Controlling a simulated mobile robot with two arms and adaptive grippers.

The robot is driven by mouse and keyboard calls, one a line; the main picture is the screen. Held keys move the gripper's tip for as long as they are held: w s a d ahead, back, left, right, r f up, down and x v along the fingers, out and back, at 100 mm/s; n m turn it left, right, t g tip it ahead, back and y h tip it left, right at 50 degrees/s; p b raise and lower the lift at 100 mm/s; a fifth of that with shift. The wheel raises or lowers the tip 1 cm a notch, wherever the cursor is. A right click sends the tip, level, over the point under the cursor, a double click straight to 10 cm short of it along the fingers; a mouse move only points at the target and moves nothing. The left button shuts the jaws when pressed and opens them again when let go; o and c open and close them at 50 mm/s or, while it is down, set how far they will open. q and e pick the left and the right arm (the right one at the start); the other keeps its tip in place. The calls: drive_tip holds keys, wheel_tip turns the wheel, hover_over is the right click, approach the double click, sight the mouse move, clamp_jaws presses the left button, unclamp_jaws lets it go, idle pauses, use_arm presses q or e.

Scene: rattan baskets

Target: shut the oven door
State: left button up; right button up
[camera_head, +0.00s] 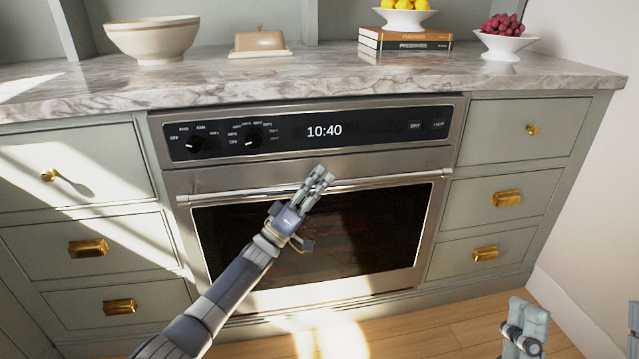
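The oven door (405,275) has a dark glass window in a steel frame, with a long bar handle (400,179) along its top. The door stands upright and looks flush, or nearly flush, with the oven front; a small gap cannot be ruled out. My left gripper (320,175) is in front of the door's upper middle, with its fingers together at the handle's height and overlapping it in view. I cannot tell whether it touches. Nothing shows between its fingers. My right gripper (526,322) is low at the right, away from the door; its fingers are unclear.
The control panel (370,130) with a 10:40 display is above the door. Drawers with brass pulls flank the oven. The marble counter (350,75) holds a bowl (152,40), a butter dish (260,42), books (405,40) and fruit stands. The wooden floor (420,330) in front is clear.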

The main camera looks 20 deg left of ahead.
use_arm(q)
drive_tip(key=shift+f, duration=0.2)
drive_tip(key=shift+s+f, duration=0.2)
drive_tip(key=shift+f, duration=0.05)
drive_tip(key=v, duration=1.1)
drive_tip(key=shift+s+a, duration=0.2)
drive_tip(key=shift+r, duration=0.1)
